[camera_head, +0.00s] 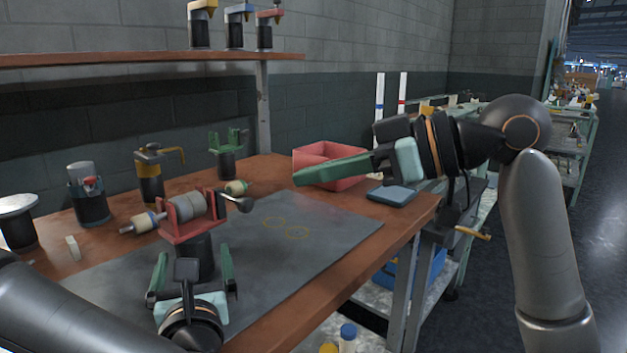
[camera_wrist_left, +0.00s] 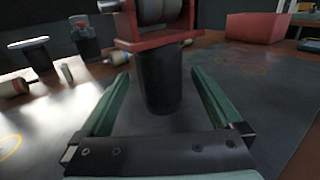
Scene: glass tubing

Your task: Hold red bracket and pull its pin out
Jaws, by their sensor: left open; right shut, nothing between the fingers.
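The red bracket (camera_head: 192,232) stands on a dark round post (camera_head: 193,257) on the grey mat. It holds pale rollers (camera_head: 187,207), and a pin with a dark ball knob (camera_head: 243,204) sticks out of its right side. The bracket's lower part (camera_wrist_left: 157,42) and post (camera_wrist_left: 160,85) also show in the left wrist view. My left gripper (camera_head: 192,265) is open in front of the post, one green finger to each side, below the bracket and not touching it. My right gripper (camera_head: 303,177) is shut and empty, pointing left, up and right of the knob.
A red bin (camera_head: 325,152) stands behind my right gripper, with a blue-grey box (camera_head: 391,195) to its right. The mat (camera_head: 300,260) is clear at right.

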